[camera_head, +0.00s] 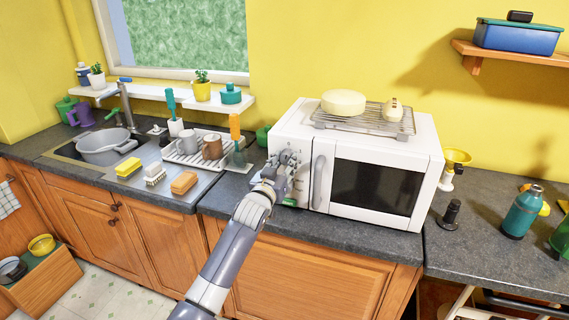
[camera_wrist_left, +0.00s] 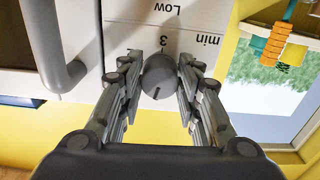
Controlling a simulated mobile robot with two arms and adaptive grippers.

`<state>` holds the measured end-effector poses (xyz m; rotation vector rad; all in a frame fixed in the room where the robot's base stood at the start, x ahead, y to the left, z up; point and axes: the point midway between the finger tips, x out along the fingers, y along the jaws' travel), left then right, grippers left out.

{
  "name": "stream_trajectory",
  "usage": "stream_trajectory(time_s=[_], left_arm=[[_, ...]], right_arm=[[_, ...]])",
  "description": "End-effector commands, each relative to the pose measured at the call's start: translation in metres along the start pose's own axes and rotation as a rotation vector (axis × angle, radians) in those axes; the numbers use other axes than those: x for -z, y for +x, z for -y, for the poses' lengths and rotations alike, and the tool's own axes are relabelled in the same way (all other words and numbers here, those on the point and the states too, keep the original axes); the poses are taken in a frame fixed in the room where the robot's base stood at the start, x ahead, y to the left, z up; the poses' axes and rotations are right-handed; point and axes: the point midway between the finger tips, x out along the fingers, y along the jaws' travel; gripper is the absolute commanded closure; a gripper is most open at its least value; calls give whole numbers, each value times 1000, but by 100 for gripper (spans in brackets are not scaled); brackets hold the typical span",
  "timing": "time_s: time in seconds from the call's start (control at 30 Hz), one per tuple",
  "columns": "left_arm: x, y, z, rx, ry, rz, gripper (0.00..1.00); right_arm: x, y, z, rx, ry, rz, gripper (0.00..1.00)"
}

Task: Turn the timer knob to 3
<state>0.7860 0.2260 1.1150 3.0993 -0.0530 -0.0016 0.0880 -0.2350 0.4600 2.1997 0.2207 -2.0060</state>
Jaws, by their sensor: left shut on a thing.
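The white microwave (camera_head: 430,180) stands on the dark counter, with its control panel on the left of its door. My left gripper (camera_head: 273,178) is at this panel and covers much of it in the head view. In the left wrist view, my left gripper (camera_wrist_left: 160,90) has its fingers on both sides of a round grey knob (camera_wrist_left: 159,72), shut on it. A dark pointer mark shows on the knob's lower side in that picture. The printed "3" (camera_wrist_left: 164,41) is upside down just above the knob, with "min" and "Low" nearby. Other dial marks are hidden.
The microwave door handle (camera_wrist_left: 66,70) stands out close beside my left fingers. A wire rack (camera_head: 365,122) with a pale round item (camera_head: 343,102) sits on the microwave. A dish rack (camera_head: 195,157) with mugs is left of it, and a teal bottle (camera_head: 522,211) right.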

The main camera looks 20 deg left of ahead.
Motion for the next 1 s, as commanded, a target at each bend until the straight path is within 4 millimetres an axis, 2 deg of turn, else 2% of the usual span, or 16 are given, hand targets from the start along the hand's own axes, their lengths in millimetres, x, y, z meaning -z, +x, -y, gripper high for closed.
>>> stream_trajectory(time_s=[1.0], left_arm=[[3, 0, 4, 0, 966, -1, 92]], right_arm=[[1, -11, 0, 0, 0, 0, 60]])
